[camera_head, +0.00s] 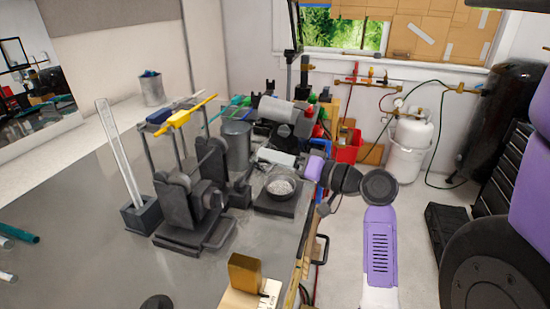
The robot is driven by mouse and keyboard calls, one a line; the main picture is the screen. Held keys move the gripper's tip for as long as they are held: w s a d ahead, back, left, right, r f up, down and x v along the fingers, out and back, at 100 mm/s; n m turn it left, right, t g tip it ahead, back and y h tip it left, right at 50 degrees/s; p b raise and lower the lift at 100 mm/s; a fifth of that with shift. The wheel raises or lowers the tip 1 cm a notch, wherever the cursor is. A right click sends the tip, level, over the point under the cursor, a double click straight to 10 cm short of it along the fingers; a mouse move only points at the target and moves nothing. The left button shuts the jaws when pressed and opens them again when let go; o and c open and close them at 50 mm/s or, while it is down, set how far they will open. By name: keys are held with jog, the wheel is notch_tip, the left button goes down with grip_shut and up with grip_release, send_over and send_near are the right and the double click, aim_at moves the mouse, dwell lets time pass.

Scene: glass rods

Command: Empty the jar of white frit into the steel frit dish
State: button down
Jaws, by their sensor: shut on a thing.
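The steel frit dish (283,196) sits on a dark, flat block near the right edge of the bench. White grains show inside it. My gripper (297,164) reaches in from the right, just above and behind the dish's right side. It is shut on a pale thing (275,157) that looks like the jar, tilted onto its side over the far side of the dish. The jar is small and partly hidden here, so I cannot tell how much frit is left in it.
A dark torch stand (180,205) with a handle stands left of the dish. A grey cylinder (237,145) stands behind it. A glass rod (118,150) leans in a dark holder. A brass block (244,274) is at the front. The bench's left middle is fairly clear.

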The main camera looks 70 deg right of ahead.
aim_at(264, 144)
notch_tip(264, 144, up, 3)
jog(key=n+g+p, duration=0.2)
jog(key=n+p, duration=0.1)
jog(key=p, duration=0.1)
jog(key=r+n+g+p, duration=0.1)
jog(key=n+p, duration=0.1)
jog(key=shift+r+n+g+h, duration=0.1)
jog(key=shift+n+g+h, duration=0.2)
jog(key=shift+g+h, duration=0.1)
jog(key=shift+n+g, duration=0.3)
jog(key=shift+h, duration=0.3)
